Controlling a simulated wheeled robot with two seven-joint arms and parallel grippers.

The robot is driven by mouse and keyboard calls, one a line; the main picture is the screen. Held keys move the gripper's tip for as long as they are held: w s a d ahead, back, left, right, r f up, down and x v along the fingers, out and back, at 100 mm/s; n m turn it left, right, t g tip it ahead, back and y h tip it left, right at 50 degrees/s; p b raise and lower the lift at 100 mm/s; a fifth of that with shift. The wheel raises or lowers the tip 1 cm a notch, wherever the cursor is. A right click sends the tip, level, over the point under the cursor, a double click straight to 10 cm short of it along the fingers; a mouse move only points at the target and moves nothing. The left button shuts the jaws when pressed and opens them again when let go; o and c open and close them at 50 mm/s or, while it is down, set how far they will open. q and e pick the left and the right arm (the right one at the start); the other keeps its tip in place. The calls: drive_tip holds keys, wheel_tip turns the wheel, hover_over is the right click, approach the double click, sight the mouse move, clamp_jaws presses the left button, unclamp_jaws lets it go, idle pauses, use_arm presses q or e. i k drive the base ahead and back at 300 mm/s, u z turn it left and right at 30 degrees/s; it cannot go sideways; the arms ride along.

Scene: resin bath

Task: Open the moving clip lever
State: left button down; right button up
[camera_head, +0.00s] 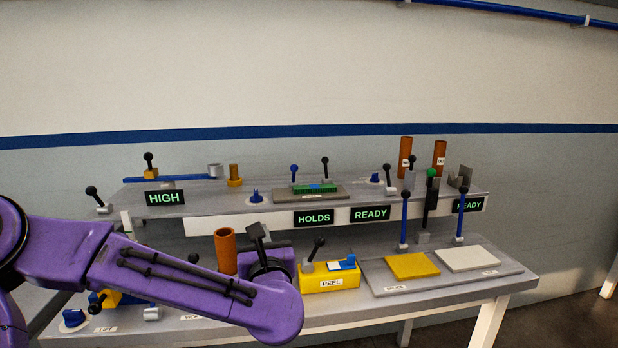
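No lever is labelled as the moving clip, so I cannot tell for sure which one it is. A black-knobbed lever (149,161) stands upright at the blue rail (190,177) on the upper shelf's left. Blue-knobbed (294,172) and black-knobbed (325,165) levers stand upright behind the green board (314,188). A dark-knobbed lever (314,249) leans right on the yellow PEEL block (329,279). My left arm reaches across the lower bench from the left. A dark part at its wrist, probably my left gripper (257,233), shows; its fingers are not clear. My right gripper is out of view.
Orange cylinders (405,157) stand at the upper right, and another orange cylinder (225,251) stands behind my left forearm. Blue posts (404,219) rise near a yellow pad (412,266) and a white pad (467,259). My arm hides part of the lower bench.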

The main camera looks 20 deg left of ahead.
sight(295, 167)
drive_tip(key=u, duration=0.05)
drive_tip(key=i, duration=0.85)
